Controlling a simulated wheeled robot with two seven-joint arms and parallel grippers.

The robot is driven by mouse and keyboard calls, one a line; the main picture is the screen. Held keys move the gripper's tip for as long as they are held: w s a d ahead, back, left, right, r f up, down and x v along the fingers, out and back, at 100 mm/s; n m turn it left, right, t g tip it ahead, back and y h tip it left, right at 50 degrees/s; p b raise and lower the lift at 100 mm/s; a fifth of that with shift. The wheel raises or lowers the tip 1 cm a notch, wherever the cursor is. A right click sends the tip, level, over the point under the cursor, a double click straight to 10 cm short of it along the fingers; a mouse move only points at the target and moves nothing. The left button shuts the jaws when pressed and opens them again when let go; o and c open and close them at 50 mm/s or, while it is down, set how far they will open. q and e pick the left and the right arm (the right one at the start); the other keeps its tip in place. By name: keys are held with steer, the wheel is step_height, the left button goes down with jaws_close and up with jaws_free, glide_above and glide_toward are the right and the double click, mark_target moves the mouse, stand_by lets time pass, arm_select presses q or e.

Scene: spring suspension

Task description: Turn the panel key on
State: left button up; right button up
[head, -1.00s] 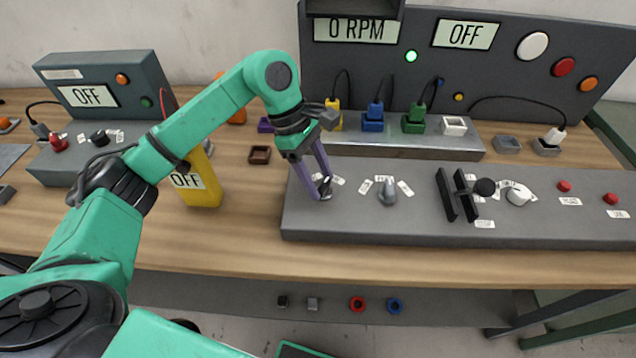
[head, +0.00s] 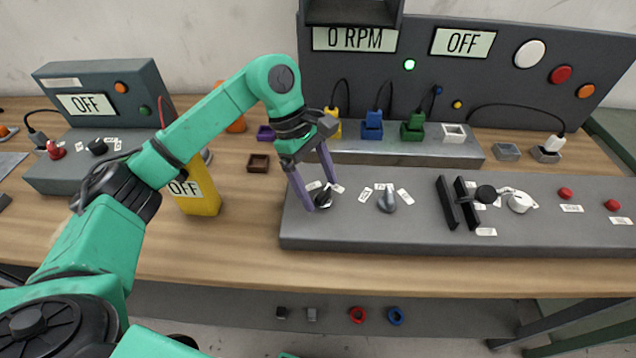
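A small dark key-like knob (head: 323,198) sits at the left end of the grey control panel (head: 350,232), with small white labels beside it. I take it for the panel key; its exact angle is hard to read. My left gripper (head: 321,194) points down at it with its purple fingers spread, one tip on each side of the knob. The fingers look apart from it, though light contact cannot be ruled out. The display (head: 463,42) on the back board reads OFF, and the other display (head: 355,38) reads 0 RPM. My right gripper is not in view.
A grey pointed knob (head: 388,200) stands just right of the key. Further right are a black slotted lever (head: 458,203), a white dial (head: 519,202) and red buttons (head: 566,193). A yellow box (head: 199,197) reading OFF stands left, below my forearm.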

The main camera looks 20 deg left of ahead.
arm_select(q)
steer(key=v, duration=1.4)
steer(key=shift+r, duration=0.25)
steer(key=shift+w+a, duration=0.1)
